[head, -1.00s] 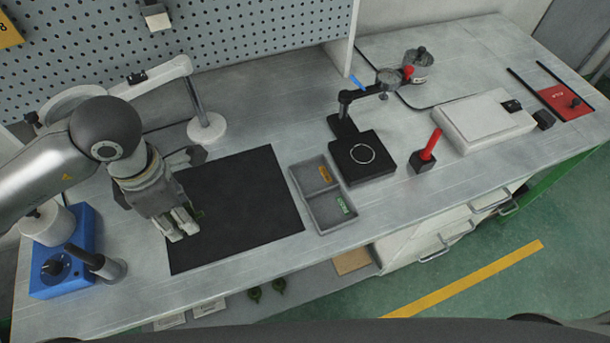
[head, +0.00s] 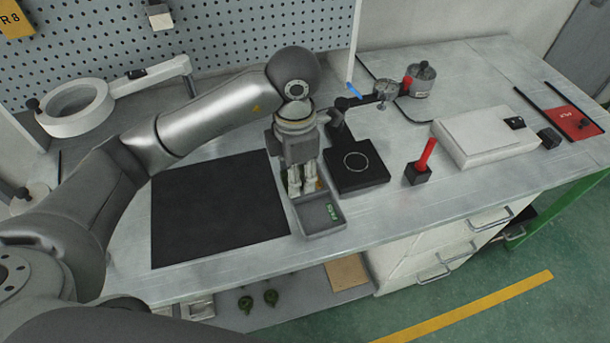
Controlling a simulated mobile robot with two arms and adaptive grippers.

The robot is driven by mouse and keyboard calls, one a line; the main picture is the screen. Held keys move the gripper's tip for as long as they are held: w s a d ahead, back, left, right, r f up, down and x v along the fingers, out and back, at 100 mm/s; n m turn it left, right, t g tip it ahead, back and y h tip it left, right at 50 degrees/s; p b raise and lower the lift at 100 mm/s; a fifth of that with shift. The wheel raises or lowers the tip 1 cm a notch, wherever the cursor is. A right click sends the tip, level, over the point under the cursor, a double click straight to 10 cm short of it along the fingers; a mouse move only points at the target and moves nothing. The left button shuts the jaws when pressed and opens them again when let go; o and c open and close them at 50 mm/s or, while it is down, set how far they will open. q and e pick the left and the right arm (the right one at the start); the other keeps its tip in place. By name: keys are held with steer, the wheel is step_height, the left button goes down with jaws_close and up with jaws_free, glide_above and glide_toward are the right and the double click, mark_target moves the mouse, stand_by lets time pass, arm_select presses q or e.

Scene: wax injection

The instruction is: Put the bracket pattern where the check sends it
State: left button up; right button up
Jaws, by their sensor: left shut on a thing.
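My left gripper (head: 302,190) is shut, pointing down over the far compartment of the grey two-part tray (head: 343,227). The thing between its fingers is almost wholly hidden; I take it to be the bracket pattern, but its shape cannot be made out. Whether it touches the tray floor cannot be told. An orange tag (head: 319,184) shows beside the fingers in the far compartment. A green tag (head: 331,211) lies in the near compartment, which otherwise looks empty. My right gripper is not in view.
The bare black mat (head: 215,215) lies left of the tray. Right of it stand a black stand with a ring mark (head: 357,162), a red-handled tool in a black block (head: 424,160) and a pale flat box (head: 484,138). A ring lamp (head: 75,108) stands at the back left.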

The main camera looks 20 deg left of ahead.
arm_select(q)
steer(key=w+f, duration=0.3)
steer(key=w+a+f+p, duration=0.1)
steer(key=w+f, duration=0.2)
steer(key=shift+w+a+f, duration=0.15)
steer(key=shift+w+f, duration=0.1)
steer(key=shift+w, duration=0.05)
steer(key=shift+w+f, duration=0.15)
steer(key=shift+f, duration=0.05)
step_height(320, 180, down, 2)
steer(key=shift+f+p, duration=0.15)
steer(key=shift+p, duration=0.5)
steer(key=shift+f, duration=0.35)
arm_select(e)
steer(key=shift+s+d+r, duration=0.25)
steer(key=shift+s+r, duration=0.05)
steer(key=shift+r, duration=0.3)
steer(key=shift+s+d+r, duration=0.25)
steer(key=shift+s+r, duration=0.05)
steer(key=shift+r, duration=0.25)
arm_select(q)
steer(key=shift+f, duration=0.1)
steer(key=shift+f+b, duration=0.15)
steer(key=shift+b, duration=0.15)
steer(key=o, duration=0.6)
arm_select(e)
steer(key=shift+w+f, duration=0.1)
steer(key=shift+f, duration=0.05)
